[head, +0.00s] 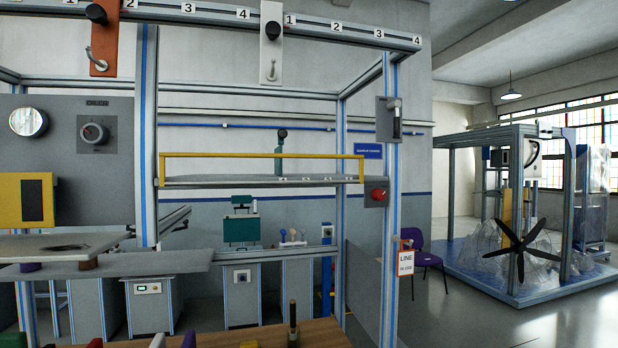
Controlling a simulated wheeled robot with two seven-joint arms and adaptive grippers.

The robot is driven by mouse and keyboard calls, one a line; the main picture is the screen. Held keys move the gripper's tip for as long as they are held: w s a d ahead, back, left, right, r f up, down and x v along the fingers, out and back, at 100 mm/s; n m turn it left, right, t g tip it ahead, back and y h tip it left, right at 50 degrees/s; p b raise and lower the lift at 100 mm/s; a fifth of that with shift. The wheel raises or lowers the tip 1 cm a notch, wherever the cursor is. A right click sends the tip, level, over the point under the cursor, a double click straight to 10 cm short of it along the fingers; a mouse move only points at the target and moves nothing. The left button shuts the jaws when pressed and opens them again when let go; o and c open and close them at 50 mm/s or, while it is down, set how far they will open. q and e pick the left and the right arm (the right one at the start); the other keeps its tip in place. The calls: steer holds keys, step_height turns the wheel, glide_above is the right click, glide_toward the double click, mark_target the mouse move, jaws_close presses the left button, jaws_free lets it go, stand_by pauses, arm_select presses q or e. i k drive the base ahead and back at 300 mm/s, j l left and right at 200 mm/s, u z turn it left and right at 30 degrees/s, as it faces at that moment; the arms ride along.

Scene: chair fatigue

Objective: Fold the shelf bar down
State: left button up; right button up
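The yellow shelf bar (262,155) stands raised along the front of the grey shelf (262,181). It runs level a little above the shelf surface, with a short upright leg at each end, close to the two front posts. A few small items lie on the shelf behind and below the bar, too small to make out. Neither of my grippers is in view, and nothing touches the bar.
Blue-striped posts (148,140) flank the shelf, the right one carrying a red knob (378,194). Orange (103,40) and white (271,42) hook plates hang from the numbered top rail. A grey ledge (160,263) juts out lower left. A wooden surface (255,335) lies below.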

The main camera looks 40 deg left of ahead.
mark_target(162, 156)
steer(key=u, duration=1.35)
